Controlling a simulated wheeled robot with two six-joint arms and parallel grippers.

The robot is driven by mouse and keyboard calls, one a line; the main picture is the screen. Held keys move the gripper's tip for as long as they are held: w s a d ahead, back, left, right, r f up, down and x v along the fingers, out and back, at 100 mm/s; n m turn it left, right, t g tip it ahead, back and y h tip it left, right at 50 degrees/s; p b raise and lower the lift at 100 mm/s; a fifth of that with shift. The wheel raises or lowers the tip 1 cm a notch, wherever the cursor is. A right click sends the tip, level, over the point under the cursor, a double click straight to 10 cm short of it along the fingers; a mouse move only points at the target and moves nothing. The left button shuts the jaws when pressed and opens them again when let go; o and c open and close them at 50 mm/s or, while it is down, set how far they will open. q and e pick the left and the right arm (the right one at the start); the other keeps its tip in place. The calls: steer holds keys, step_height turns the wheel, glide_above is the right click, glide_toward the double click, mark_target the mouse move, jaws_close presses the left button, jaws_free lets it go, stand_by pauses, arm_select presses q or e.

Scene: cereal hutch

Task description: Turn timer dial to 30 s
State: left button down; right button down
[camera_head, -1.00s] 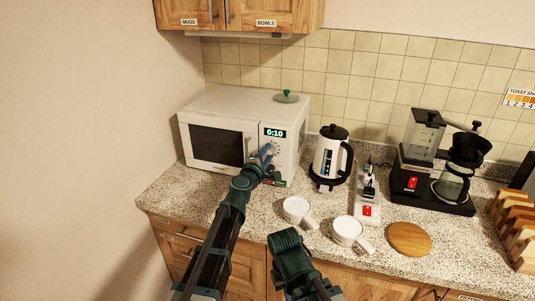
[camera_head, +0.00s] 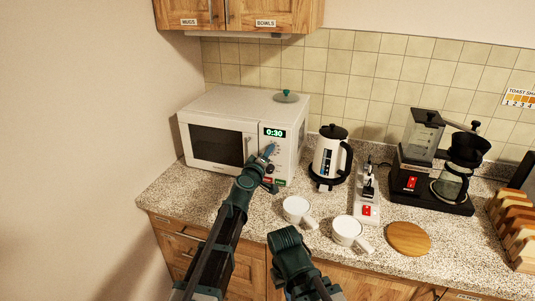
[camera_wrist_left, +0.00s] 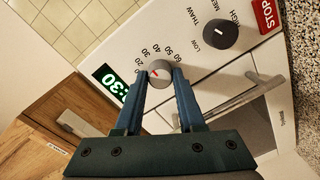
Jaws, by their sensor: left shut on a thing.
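The white microwave (camera_head: 217,110) stands at the back left of the counter. Its green display (camera_head: 275,132) reads 0:30; it also shows in the left wrist view (camera_wrist_left: 112,84). My left gripper (camera_head: 268,152) is at the microwave's control panel. In the left wrist view its two blue fingers are shut on the grey timer dial (camera_wrist_left: 160,72), one on each side. The dial's red mark points toward the numbers around it. The dark power knob (camera_wrist_left: 220,33) is beside it, apart from the fingers. My right gripper (camera_head: 289,252) is low in front of the counter; its fingers are hard to see.
A red STOP button (camera_wrist_left: 267,14) is on the panel beyond the power knob. A kettle (camera_head: 329,158) stands right of the microwave. Two white mugs (camera_head: 297,208) are on the counter in front. A coffee machine (camera_head: 420,180) stands farther right.

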arm_select(q)
steer(key=shift+s+m, duration=0.1)
steer(key=shift+m, duration=0.2)
stand_by(0.4)
steer(key=c, duration=0.5)
jaws_free()
steer(key=v, duration=1.3)
steer(key=shift+s+a+p, duration=0.1)
steer(key=shift+s+p, duration=0.25)
steer(key=shift+s, duration=0.05)
